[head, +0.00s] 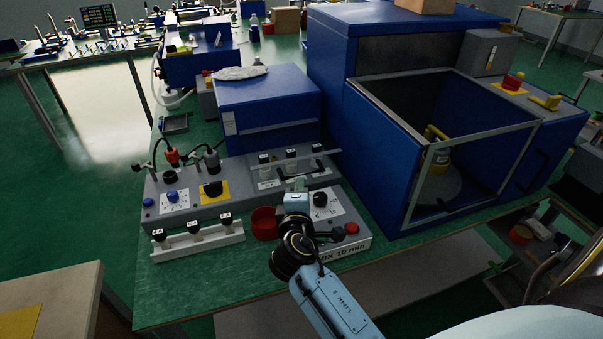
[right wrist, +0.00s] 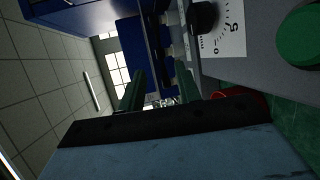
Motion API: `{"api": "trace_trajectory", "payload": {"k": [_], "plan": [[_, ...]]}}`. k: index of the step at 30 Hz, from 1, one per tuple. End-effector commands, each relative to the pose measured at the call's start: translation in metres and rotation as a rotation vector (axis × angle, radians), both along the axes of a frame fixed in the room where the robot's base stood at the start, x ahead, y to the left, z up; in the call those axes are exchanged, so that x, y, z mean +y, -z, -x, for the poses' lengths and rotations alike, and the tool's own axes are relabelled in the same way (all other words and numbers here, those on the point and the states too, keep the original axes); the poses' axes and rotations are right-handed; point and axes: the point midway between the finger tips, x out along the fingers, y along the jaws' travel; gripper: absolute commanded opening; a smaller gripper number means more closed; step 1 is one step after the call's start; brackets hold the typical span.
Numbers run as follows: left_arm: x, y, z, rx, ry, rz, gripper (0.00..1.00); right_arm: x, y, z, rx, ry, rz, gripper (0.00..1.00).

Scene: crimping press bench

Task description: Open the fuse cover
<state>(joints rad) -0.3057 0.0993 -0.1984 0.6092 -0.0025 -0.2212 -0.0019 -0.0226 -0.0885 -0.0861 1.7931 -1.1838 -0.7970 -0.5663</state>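The fuse cover (head: 318,166) is a clear panel with a dark bar, in front of the blue box on the grey control panel. It appears to lie over several white fuses (head: 291,155) with dark ends. My right gripper (head: 298,186) is just in front of the cover, pointing at it. In the right wrist view its two dark green fingers (right wrist: 160,88) stand apart with a gap between them, and I see nothing held. Whether the fingers reach around the cover's bar cannot be told. My left gripper is not in view.
A knob with a dial (head: 320,200) and a red button (head: 352,228) sit right of my gripper. A red bowl (head: 264,223) and a rack of several fuses (head: 198,240) stand to the left. A large blue press cabinet (head: 375,150) rises close on the right.

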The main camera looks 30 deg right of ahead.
Motion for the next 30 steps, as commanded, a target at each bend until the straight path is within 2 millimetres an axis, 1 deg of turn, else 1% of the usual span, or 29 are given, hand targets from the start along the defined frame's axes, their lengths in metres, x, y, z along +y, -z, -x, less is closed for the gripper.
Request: {"api": "trace_trajectory", "payload": {"k": [1,2,5,9,12,17,26,30], "plan": [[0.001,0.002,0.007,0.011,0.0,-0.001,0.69,-0.008,0.001,-0.01,-0.002,0.002,0.001,0.34],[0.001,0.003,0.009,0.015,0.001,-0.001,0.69,-0.012,0.003,-0.016,-0.002,0.002,0.002,0.34],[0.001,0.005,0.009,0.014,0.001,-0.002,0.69,-0.024,0.007,-0.033,-0.002,0.001,0.001,0.34],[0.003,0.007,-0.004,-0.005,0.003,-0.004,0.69,-0.039,0.012,-0.052,-0.001,0.001,0.0,0.34],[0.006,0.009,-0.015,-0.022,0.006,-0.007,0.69,-0.046,0.014,-0.062,-0.001,0.0,0.001,0.34],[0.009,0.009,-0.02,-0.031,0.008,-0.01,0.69,-0.052,0.016,-0.07,-0.001,0.0,-0.002,0.34],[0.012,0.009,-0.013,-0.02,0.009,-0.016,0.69,-0.053,0.016,-0.072,0.0,0.0,-0.002,0.34],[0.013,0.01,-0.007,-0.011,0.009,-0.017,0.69,-0.053,0.016,-0.072,0.0,0.0,-0.002,0.15]]}}
